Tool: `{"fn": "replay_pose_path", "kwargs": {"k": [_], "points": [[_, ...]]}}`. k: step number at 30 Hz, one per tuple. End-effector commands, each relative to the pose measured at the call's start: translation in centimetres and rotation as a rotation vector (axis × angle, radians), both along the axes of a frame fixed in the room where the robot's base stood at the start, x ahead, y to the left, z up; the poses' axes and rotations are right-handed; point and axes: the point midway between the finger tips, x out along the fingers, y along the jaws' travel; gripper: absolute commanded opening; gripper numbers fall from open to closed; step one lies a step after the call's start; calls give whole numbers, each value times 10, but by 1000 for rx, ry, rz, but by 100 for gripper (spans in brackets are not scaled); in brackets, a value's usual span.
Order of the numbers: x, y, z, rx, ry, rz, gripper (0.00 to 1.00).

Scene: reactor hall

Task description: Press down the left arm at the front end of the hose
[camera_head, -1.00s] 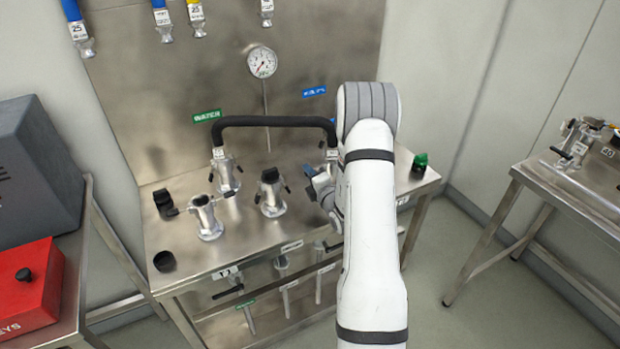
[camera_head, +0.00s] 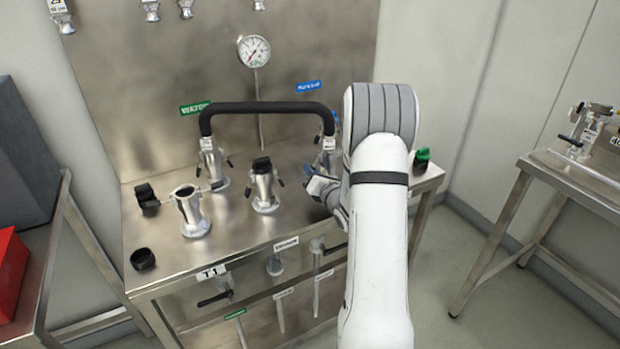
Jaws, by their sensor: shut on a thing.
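The black hose (camera_head: 265,107) arches between two metal couplings on the steel bench. Its left end sits on one coupling (camera_head: 211,165), with small dark arms at the sides. Its right end sits on the other coupling (camera_head: 326,156), partly hidden by my arm. My gripper (camera_head: 312,182) is low beside the right coupling, at its left front side. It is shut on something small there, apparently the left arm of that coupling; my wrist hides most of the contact.
An open metal port (camera_head: 190,212) and a black-capped port (camera_head: 264,187) stand on the bench (camera_head: 235,240). A green knob (camera_head: 422,158) is at the right corner. A gauge (camera_head: 253,50) is on the back panel. Another table (camera_head: 570,195) stands right.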

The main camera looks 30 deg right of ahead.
Motion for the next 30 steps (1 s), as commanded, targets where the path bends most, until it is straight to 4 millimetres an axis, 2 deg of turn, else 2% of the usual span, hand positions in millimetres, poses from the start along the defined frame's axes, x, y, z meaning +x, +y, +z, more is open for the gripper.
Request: {"fn": "replay_pose_path", "kwargs": {"k": [1,20,21,28,30], "points": [[-1,0,-5,-14,5,1,0],[-1,-2,-5,-63,5,2,0],[-1,-2,-5,-63,5,2,10],[0,-2,-3,-63,2,1,28],[0,-3,-3,-63,1,1,30]]}}
